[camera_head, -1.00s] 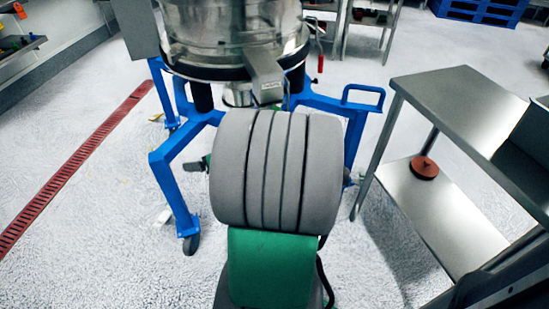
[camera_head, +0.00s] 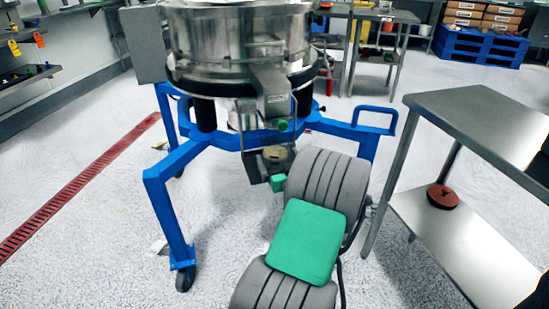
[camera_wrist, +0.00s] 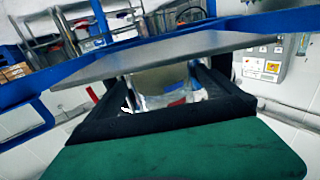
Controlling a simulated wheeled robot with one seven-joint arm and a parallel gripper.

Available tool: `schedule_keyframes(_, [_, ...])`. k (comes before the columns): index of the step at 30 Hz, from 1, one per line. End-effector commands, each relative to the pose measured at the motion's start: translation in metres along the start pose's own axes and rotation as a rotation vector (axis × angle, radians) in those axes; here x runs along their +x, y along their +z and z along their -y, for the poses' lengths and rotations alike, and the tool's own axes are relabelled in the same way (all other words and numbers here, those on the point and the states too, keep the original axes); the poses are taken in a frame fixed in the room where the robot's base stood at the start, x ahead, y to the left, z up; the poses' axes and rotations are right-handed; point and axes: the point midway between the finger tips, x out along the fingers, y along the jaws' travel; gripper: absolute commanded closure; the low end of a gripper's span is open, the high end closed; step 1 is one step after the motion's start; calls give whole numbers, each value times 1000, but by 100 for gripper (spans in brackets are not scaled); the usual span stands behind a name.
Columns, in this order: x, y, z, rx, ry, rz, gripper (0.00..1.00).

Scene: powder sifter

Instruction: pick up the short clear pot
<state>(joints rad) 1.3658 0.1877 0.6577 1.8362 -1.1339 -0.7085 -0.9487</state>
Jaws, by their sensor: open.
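My gripper (camera_wrist: 162,88) shows in the wrist view as two dark fingers, open, with a green surface below them. A pale, see-through shape (camera_wrist: 160,78) lies beyond and between the fingers; I cannot tell whether it is the short clear pot or whether the fingers touch it. In the head view, the dark wrist end of my arm (camera_head: 268,160) is below the sifter's front, past the grey and green arm links. The fingers are too small there to make out. No clear pot is plainly visible in the head view.
The steel sifter (camera_head: 240,45) stands on a blue wheeled frame (camera_head: 165,185) close around my wrist. A steel table (camera_head: 470,115) with a lower shelf is at right, holding a reddish-brown round object (camera_head: 442,196). A red floor drain (camera_head: 85,185) runs at left. Floor there is free.

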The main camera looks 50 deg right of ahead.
Motion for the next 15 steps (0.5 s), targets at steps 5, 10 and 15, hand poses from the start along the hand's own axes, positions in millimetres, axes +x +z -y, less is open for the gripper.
schedule_keyframes(5, [24, 0, 1, 0, -3, -1, 0])
schedule_keyframes(10, [25, 0, 1, 1, -1, 0, 0])
schedule_keyframes(15, [25, 0, 1, 1, -2, 1, 11])
